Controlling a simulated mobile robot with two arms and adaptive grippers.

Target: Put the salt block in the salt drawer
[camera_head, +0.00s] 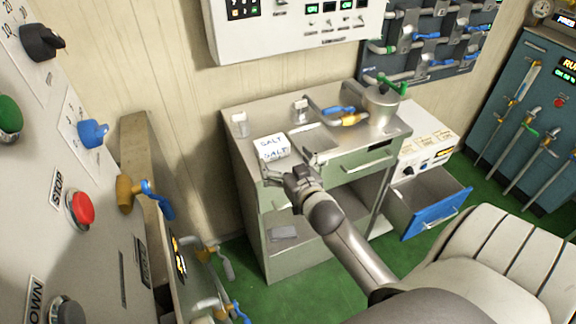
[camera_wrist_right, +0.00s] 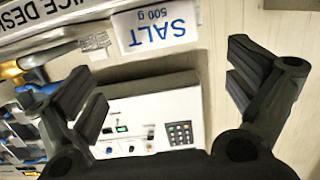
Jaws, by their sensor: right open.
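The salt block (camera_head: 272,148), a white block marked SALT, sits at the left front of the desk top. In the right wrist view the salt block (camera_wrist_right: 155,30) shows upside down, marked 500 g, ahead of the fingers. My right gripper (camera_head: 287,176) is open and empty, just in front of the block and apart from it as far as I can tell; its fingers spread wide in the wrist view (camera_wrist_right: 168,88). A shut drawer front with a handle (camera_head: 366,161) is at the desk's right. A blue-fronted drawer (camera_head: 437,214) stands open at right. No salt label is readable on either.
The grey-green desk (camera_head: 400,131) also carries a pot (camera_head: 380,104), blue and orange handled tools and small items. A white machine (camera_head: 425,147) stands right of it. A pale seat (camera_head: 490,255) is at lower right. A control panel (camera_head: 60,190) crowds the left.

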